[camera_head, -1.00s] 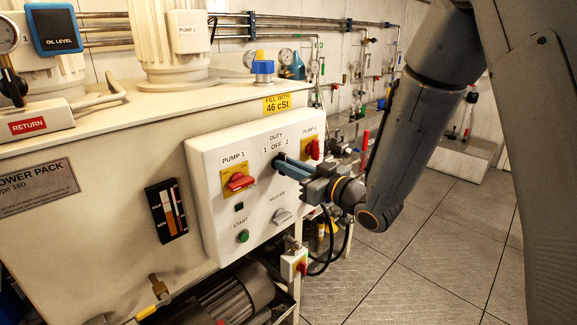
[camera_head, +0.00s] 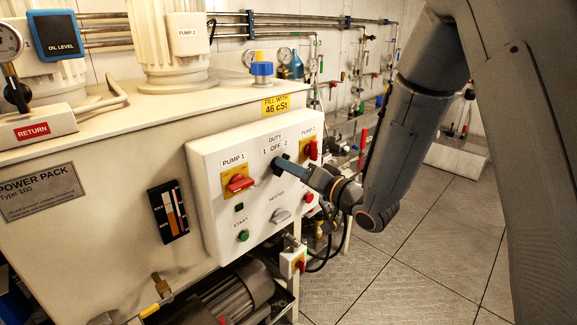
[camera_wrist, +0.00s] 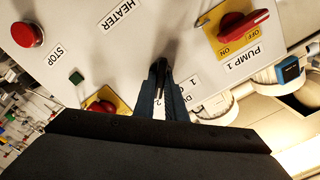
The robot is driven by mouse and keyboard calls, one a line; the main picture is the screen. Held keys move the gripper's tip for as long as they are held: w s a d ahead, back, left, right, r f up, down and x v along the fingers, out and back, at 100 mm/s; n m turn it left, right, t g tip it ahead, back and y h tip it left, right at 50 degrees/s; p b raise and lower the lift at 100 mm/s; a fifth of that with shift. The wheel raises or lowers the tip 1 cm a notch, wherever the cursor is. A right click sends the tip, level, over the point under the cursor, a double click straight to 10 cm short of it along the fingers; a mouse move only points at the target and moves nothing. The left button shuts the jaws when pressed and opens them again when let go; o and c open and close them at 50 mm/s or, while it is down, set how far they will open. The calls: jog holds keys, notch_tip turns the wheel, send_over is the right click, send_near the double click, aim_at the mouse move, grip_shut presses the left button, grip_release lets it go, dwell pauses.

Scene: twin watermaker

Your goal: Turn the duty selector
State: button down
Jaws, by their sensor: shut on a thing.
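The duty selector, a small black knob, sits on the white control panel (camera_head: 215,165) below the "DUTY 1 OFF 2" label (camera_head: 275,144). My gripper (camera_head: 283,167) reaches it from the right, its fingers shut on the knob and largely hiding it in the head view. In the wrist view, the duty selector (camera_wrist: 160,72) shows as a dark shape between the blue-grey fingertips of my gripper (camera_wrist: 161,82). The fingers cover part of the label there, so the knob's exact setting cannot be read.
The red PUMP 1 switch (camera_head: 239,183) is left of my fingers and the red PUMP 2 switch (camera_head: 311,149) close on the right. The grey heater knob (camera_head: 281,215) and green start button (camera_head: 243,236) lie below. Open floor (camera_head: 430,245) lies right.

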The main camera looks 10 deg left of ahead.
jog(key=shift+f+m, duration=0.1)
jog(key=shift+m, duration=0.2)
jog(key=c, duration=1.8)
grip_release()
jog(key=shift+d, duration=0.1)
jog(key=b+v, duration=0.2)
jog(key=v, duration=0.5)
jog(key=shift+s+d, duration=0.25)
jog(key=shift+s, duration=0.05)
